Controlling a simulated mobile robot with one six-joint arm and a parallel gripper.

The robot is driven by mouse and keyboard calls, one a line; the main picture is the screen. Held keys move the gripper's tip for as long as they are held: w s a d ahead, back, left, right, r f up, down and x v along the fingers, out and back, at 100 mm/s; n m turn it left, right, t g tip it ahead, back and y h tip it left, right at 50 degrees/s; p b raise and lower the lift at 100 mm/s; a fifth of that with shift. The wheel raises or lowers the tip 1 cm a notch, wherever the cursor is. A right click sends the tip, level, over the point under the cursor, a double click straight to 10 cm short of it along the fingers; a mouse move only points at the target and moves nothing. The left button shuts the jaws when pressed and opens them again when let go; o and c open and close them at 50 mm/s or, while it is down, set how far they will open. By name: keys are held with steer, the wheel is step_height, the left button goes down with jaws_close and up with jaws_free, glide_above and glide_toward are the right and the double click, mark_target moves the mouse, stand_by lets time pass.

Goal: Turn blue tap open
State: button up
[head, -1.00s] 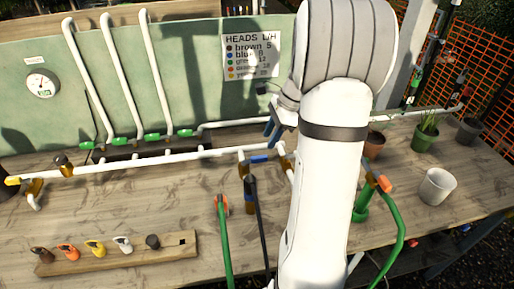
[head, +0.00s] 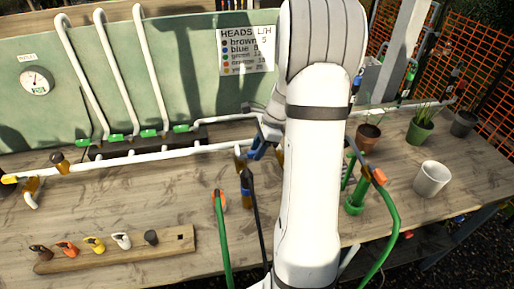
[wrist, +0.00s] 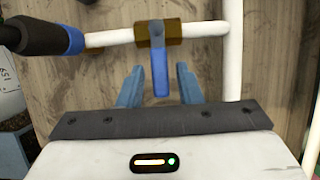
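The blue tap shows in the wrist view: a blue lever (wrist: 160,78) on a brass body (wrist: 173,31), set in a white pipe (wrist: 110,39). The lever lies crosswise to that pipe in this view. My gripper (wrist: 160,68) is open, with one blue finger on each side of the lever. Gaps show between lever and fingers, and I see no contact. In the head view my gripper (head: 257,148) is down at the pipework, and it and my arm hide most of the tap.
A black hose end with a blue collar (wrist: 72,40) is close left of the tap. Green hoses (head: 224,245), a white cup (head: 432,178) and potted plants (head: 421,130) stand on the bench. A wooden rack (head: 115,252) with coloured heads lies front left. A gauge (head: 36,80) is on the back panel.

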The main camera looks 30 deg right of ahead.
jaws_close()
steer(key=shift+w, duration=0.1)
stand_by(0.5)
steer(key=shift+w+a+n+g+h+p, duration=0.5)
steer(key=shift+w+n+g, duration=0.55)
steer(key=shift+n, duration=1.95)
steer(key=shift+w+a+n+g+h+p, duration=0.2)
steer(key=shift+w+a+n+g+h, duration=0.75)
steer(key=shift+n, duration=2.05)
steer(key=shift+w+a+n+g+h+p, duration=0.1)
steer(key=shift+w+a+n+g+p, duration=0.45)
steer(key=shift+w+n, duration=1.65)
steer(key=shift+s+n, duration=0.8)
steer(key=shift+n, duration=0.1)
steer(key=shift+o, duration=0.9)
jaws_free()
